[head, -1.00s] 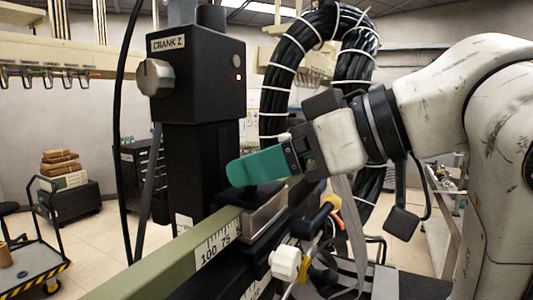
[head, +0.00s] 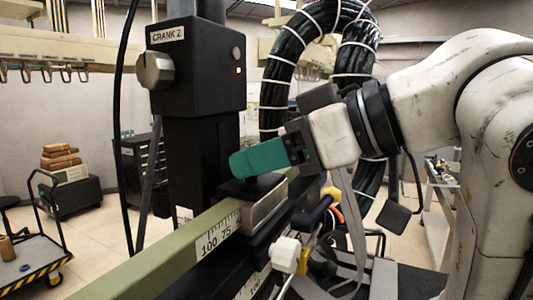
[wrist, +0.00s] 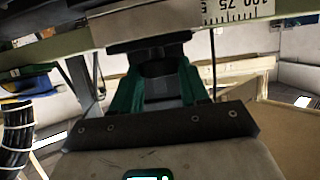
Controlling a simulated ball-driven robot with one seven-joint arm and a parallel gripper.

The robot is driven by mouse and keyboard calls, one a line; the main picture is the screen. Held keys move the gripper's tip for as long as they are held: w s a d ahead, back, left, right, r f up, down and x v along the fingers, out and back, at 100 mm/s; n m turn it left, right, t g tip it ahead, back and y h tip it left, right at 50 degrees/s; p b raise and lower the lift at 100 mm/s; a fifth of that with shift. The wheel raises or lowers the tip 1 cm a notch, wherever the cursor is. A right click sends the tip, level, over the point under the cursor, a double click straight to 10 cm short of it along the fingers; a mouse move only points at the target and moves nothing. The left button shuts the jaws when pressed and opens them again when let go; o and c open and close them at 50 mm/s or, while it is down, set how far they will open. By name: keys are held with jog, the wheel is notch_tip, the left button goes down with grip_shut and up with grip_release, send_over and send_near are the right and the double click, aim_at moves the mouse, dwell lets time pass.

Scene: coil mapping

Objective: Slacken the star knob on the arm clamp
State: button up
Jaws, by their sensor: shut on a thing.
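The star knob (head: 246,188) is a dark shape at the top of the arm clamp (head: 266,205), a grey metal block on the olive-green scaled arm (head: 165,255). My gripper (head: 258,160) has green fingers and reaches in from the right, at the knob. In the wrist view the two green fingers (wrist: 155,85) stand on either side of the dark knob (wrist: 158,66), shut on it. The knob's lobes are mostly hidden by the fingers, and its turn angle cannot be told.
A black column with a "CRANK Z" box (head: 200,65) and a metal knob (head: 155,71) stands just behind and left of the clamp. A thick looped cable bundle (head: 278,85) hangs behind my wrist. A white knob (head: 285,254) and yellow-black handle (head: 313,214) sit below right.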

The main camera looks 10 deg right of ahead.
jog(key=shift+d, duration=0.1)
jog(key=n+g+y, duration=0.1)
jog(key=n, duration=0.1)
jog(key=n+g+y, duration=0.1)
jog(key=g, duration=0.1)
jog(key=shift+w+d+r+n+g, duration=0.1)
jog(key=shift+w+d+n+g, duration=0.05)
jog(key=shift+w+n+g, duration=0.2)
jog(key=n+g, duration=0.3)
jog(key=g, duration=0.1)
jog(key=shift+w+n+y, duration=0.3)
jog(key=shift+w+n, duration=0.05)
jog(key=shift+w, duration=0.05)
jog(key=n+g, duration=0.3)
jog(key=n+g+h, duration=0.1)
jog(key=g, duration=0.1)
jog(key=shift+w+g, duration=0.25)
jog(key=shift+w, duration=0.15)
jog(key=shift+w+a+n+g+h, duration=0.15)
jog(key=shift+n+g+h, duration=0.45)
jog(key=shift+n+g, duration=0.4)
jog(key=shift+w+a+n+g+h, duration=0.1)
jog(key=shift+n+g+h, duration=0.6)
jog(key=shift+n, duration=0.4)
jog(key=o, duration=1.1)
jog(key=shift+n+g, duration=0.3)
jog(key=shift+c, duration=0.2)
jog(key=shift+a, duration=0.1)
